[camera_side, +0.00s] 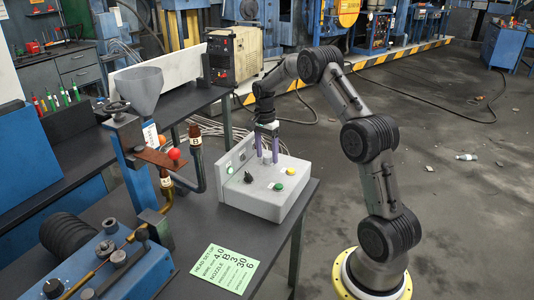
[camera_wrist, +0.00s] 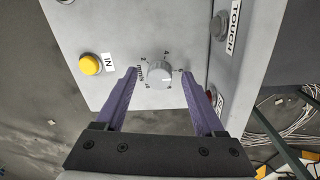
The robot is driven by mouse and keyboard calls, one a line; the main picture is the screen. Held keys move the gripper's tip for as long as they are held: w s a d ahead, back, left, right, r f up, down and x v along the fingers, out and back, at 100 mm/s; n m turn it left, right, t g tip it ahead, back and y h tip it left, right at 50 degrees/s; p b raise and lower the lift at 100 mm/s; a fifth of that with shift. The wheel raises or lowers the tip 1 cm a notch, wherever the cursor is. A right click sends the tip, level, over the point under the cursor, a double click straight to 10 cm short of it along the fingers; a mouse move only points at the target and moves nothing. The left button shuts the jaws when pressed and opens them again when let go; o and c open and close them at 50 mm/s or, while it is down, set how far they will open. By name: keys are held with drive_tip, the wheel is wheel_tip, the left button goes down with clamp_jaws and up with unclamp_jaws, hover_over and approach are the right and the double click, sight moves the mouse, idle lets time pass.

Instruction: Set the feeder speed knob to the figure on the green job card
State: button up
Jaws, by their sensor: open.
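The feeder speed knob, a small grey dial (camera_wrist: 160,74), is on the control box's top panel in the wrist view. Figures including 2 and 4 ring it, with a "mm/s" label at its left. A pale mark on the knob seems to point right; the figure there is hard to read. My gripper (camera_wrist: 159,78) is open, its purple fingers on either side of the knob with gaps.
The grey control box (camera_side: 262,205) also carries a yellow button (camera_side: 291,171), a green button (camera_side: 278,187) and a black knob (camera_side: 248,177). A funnel (camera_side: 140,88) and a red ball-ended lever (camera_side: 174,154) stand to its left. A blue machine (camera_side: 95,262) fills the front left.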

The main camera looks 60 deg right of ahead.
sight(265, 155)
drive_tip(key=shift+r, duration=0.1)
wheel_tip(265, 155, up, 14)
drive_tip(key=shift+w+f, duration=0.2)
drive_tip(key=shift+w, duration=0.2)
idle(0.3)
